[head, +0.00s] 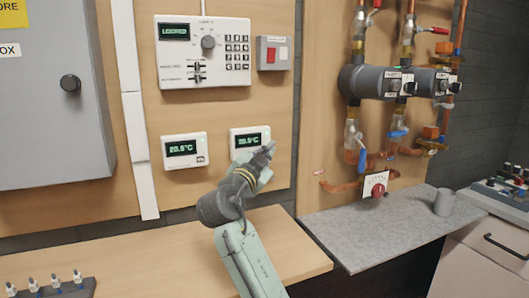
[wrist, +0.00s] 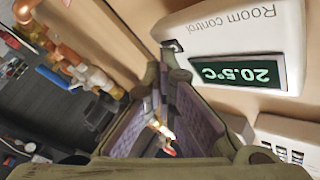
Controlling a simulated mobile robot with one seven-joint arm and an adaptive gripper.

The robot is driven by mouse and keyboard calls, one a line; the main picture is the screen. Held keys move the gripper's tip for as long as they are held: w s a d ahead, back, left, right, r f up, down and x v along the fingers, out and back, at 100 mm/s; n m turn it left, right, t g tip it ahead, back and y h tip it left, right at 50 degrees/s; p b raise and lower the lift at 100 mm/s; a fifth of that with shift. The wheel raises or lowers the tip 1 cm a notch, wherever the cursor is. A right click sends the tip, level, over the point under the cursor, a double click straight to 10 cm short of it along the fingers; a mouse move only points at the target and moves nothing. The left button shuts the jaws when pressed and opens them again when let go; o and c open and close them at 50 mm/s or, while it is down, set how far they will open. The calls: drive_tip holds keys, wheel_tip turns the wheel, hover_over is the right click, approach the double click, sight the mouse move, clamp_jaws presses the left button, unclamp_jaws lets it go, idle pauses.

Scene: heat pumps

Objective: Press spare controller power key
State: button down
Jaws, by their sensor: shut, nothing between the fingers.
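Two white room controllers hang side by side on the wooden board in the head view, each with a dark display. The left one (head: 185,150) reads 20.5°C. The right one (head: 240,134) shows similar green digits, and my gripper (head: 268,152) covers its lower right part. In the wrist view a controller marked "Room control" (wrist: 225,30) appears upside down and reads 20.5°C. A small dark mark (wrist: 172,45) shows at its corner, close to my shut, empty gripper (wrist: 162,75). I cannot tell whether the fingertips touch the controller, nor which controller is the spare.
A large white panel (head: 205,75) reading LOCKED, with a knob and keypad, is above the controllers. A red switch box (head: 273,53) is at its right. Copper pipes (head: 350,185) and valves fill the right board. A wooden bench (head: 130,262) lies below.

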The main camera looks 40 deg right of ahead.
drive_tip(key=shift+s+a, duration=0.2)
drive_tip(key=shift+s, duration=0.5)
drive_tip(key=shift+b, duration=0.3)
drive_tip(key=shift+s+a+b, duration=0.15)
drive_tip(key=shift+s+a, duration=0.05)
drive_tip(key=shift+s, duration=0.6)
drive_tip(key=shift+s+a+b, duration=0.15)
drive_tip(key=shift+s+b, duration=0.05)
drive_tip(key=shift+s, duration=0.6)
drive_tip(key=shift+s+a+b, duration=0.15)
drive_tip(key=shift+s+a, duration=0.05)
drive_tip(key=shift+s, duration=0.6)
